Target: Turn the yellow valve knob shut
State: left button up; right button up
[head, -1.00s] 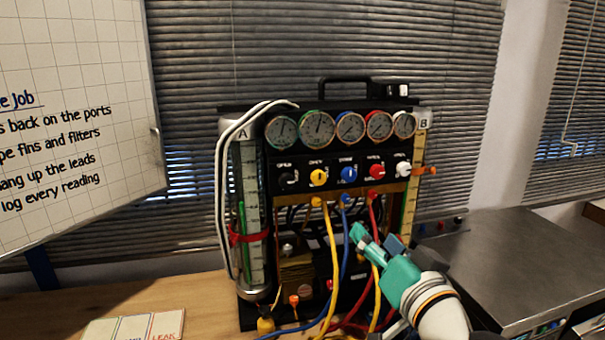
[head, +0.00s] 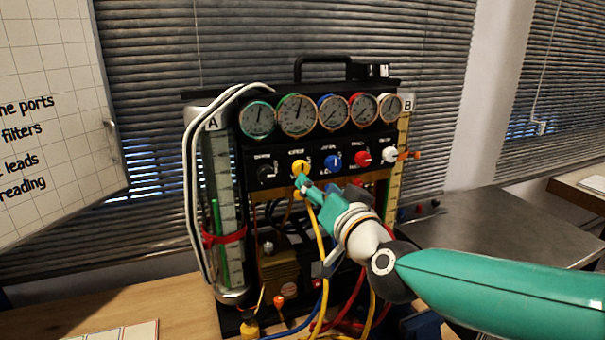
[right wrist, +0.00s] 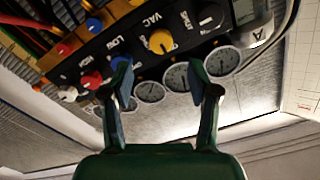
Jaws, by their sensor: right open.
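The yellow valve knob (head: 300,167) is on the black front panel of the gauge rig, below the gauges, between a black knob and a blue knob. My right gripper (head: 303,184) is just below it in the head view and partly overlaps its lower edge. In the right wrist view the yellow knob (right wrist: 161,41) shows beyond the two fingers (right wrist: 166,82), which are spread with nothing between them. The knob lies between the finger directions, apart from both tips. The knob's pointer is too small to read. My left gripper is not in view.
A row of several gauges (head: 298,115) sits above the knobs. Blue (head: 333,163), red (head: 362,158) and white (head: 390,155) knobs stand to the right, a black knob (head: 266,172) to the left. Yellow, blue and red hoses (head: 322,255) hang below the panel.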

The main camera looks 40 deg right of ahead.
aim_at(303, 171)
jog(key=p+x, duration=0.1)
jog(key=x, duration=0.7)
jog(key=shift+w, duration=0.1)
grip_shut()
